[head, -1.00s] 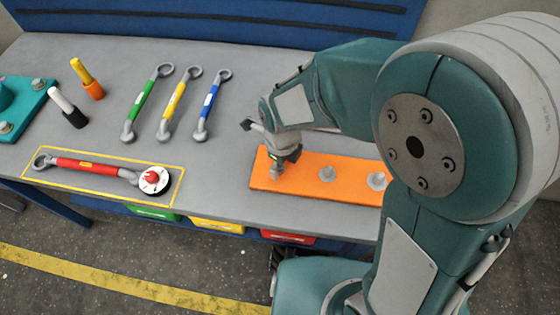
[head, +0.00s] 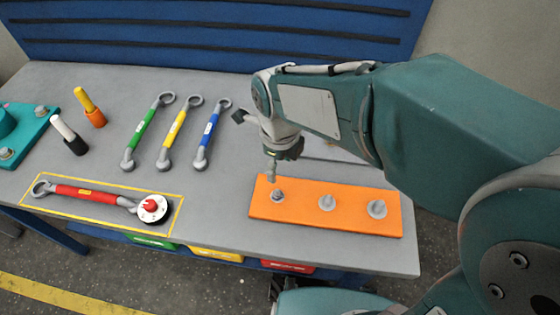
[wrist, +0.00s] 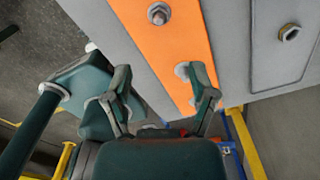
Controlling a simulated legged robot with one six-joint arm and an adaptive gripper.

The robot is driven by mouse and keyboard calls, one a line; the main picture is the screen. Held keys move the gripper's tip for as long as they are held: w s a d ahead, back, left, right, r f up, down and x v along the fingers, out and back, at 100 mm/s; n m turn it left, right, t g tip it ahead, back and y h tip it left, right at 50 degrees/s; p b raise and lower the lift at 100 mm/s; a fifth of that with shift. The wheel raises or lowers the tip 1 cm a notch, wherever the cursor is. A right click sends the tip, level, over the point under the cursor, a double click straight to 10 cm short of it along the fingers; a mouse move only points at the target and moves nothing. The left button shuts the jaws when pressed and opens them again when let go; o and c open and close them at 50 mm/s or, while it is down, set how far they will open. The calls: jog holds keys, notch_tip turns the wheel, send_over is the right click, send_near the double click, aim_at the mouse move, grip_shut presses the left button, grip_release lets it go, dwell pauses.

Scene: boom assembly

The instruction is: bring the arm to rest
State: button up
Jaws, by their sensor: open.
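My gripper (head: 270,171) is over the left end of the orange plate (head: 300,212) in the head view. It is open and nothing shows between its fingers. The left bolt (head: 277,196) stands just below it in the picture; the exact gap is hard to judge. In the wrist view my gripper (wrist: 163,82) has its two dark fingers spread apart, with the orange plate (wrist: 165,45) beyond them. My arm reaches in from the right and is bent, not folded.
Green (head: 146,130), yellow (head: 179,132) and blue (head: 212,133) wrenches lie left of my gripper.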

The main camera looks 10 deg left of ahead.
jog(key=shift+r, duration=0.3)
jog(key=s+d+r+n+t, duration=0.2)
jog(key=s+d+r+n, duration=0.1)
jog(key=d+n, duration=0.7)
jog(key=s+d+r+n+t, duration=0.3)
jog(key=s+d+r+n, duration=0.1)
jog(key=d+n, duration=0.7)
jog(key=shift+d+r+n+t, duration=0.2)
jog(key=shift+r+n+t, duration=0.1)
jog(key=shift+r+n, duration=0.45)
